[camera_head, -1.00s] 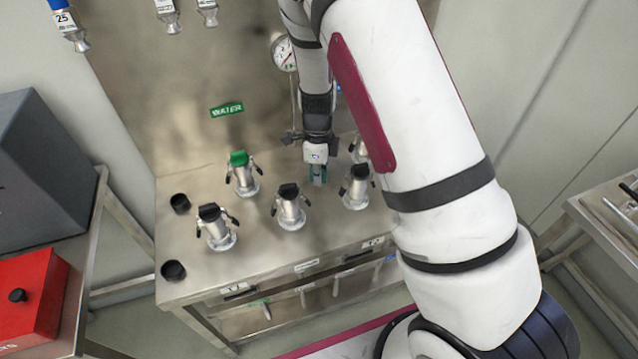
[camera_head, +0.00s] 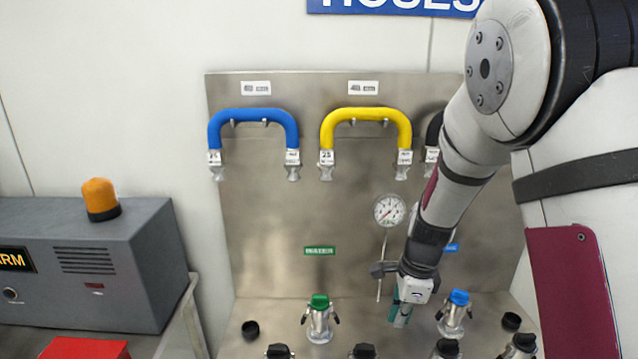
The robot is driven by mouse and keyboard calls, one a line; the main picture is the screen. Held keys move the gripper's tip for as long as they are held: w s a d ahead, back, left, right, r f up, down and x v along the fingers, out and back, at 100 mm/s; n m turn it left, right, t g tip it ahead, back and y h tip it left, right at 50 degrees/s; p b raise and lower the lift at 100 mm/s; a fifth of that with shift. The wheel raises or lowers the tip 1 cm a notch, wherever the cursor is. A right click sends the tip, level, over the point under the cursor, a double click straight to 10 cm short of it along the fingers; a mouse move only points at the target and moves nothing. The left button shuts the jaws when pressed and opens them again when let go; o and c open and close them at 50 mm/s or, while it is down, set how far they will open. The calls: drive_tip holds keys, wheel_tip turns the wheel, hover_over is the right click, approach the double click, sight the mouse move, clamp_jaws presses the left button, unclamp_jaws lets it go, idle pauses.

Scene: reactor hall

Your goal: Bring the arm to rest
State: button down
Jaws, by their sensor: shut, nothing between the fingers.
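My gripper (camera_head: 402,312) hangs from my arm at the lower right of the head view, pointing down over the steel bench. Its teal fingertips are together, with nothing between them. It is between the green-capped coupling (camera_head: 319,318) on its left and the blue-capped coupling (camera_head: 455,312) on its right, apart from both as far as I can see. My arm bends down from the upper right and hides part of the back panel and the black hose.
A blue hose (camera_head: 253,115) and a yellow hose (camera_head: 365,115) hang on the steel panel (camera_head: 265,210), above a pressure gauge (camera_head: 389,210). Several black-capped couplings line the bottom edge. A grey alarm box (camera_head: 90,262) with an orange lamp (camera_head: 100,199) stands at left.

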drive_tip(key=s+r+n+t, duration=0.1)
drive_tip(key=s+r+n, duration=0.35)
drive_tip(key=r, duration=0.55)
drive_tip(key=s+r+n+t, duration=0.1)
drive_tip(key=s+r+n, duration=0.5)
drive_tip(key=s, duration=0.3)
drive_tip(key=s+d+r+n+t+h, duration=0.1)
drive_tip(key=s+r+n+t, duration=0.1)
drive_tip(key=s+r+n, duration=0.5)
drive_tip(key=shift+s+r+n+t, duration=0.15)
drive_tip(key=shift+s+n+t, duration=0.15)
drive_tip(key=shift+s+n, duration=0.75)
drive_tip(key=shift+s+d, duration=0.1)
drive_tip(key=shift+s, duration=0.1)
